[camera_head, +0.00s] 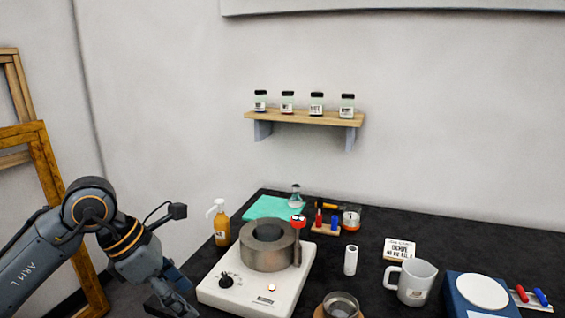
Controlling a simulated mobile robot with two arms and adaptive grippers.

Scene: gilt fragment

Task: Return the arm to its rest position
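My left arm, marked "ARM L", comes in from the left and bends down at the table's left front edge. Its gripper (176,300) is low in the picture, left of the white hot-plate-like device (250,292). The fingertips are cut off or too dark to tell whether they are open or shut, and I see nothing clearly held. My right arm and gripper are not in view.
A wall shelf (303,118) holds several jars. Wooden frames (45,165) lean at left.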

